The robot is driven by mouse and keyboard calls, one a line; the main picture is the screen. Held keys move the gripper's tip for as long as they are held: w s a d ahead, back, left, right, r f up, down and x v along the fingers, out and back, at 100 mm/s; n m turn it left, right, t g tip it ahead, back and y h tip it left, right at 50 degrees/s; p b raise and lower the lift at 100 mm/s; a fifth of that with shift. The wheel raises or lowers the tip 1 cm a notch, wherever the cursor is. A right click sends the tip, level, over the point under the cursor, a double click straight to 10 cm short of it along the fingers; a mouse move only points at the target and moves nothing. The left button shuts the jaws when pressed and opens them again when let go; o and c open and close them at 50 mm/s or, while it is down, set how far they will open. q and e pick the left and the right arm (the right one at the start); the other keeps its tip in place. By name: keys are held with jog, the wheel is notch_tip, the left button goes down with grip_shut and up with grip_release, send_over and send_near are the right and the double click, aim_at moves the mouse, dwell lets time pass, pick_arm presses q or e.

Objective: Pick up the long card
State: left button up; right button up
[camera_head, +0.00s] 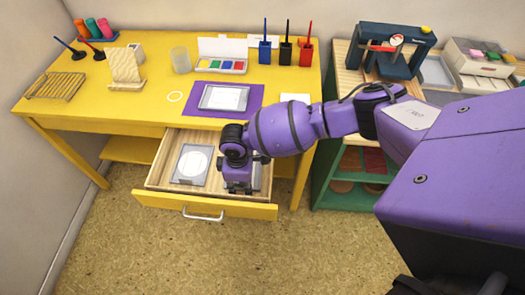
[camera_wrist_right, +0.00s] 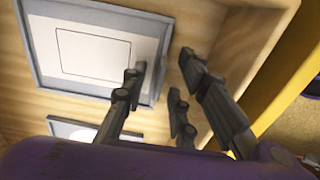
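My right gripper (camera_head: 238,187) reaches down into the open drawer, right of its middle. In the right wrist view its fingers (camera_wrist_right: 162,68) are apart, with nothing seen held between them. They are over the edge of a flat grey-bordered plate with a rectangle outline (camera_wrist_right: 92,52). In the head view my gripper mostly hides that plate. A second grey plate with a round outline (camera_head: 191,165) lies in the drawer to the left; part of it shows in the wrist view (camera_wrist_right: 72,131). I cannot tell which piece is the long card. My left gripper is not in view.
The drawer (camera_head: 159,180) is pulled out under the yellow desk (camera_head: 140,115). Its walls stand close around my gripper. A green shelf unit (camera_head: 322,190) stands right.

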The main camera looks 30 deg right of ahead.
jog(key=shift+w+f, duration=0.15)
grip_shut()
dwell(0.4)
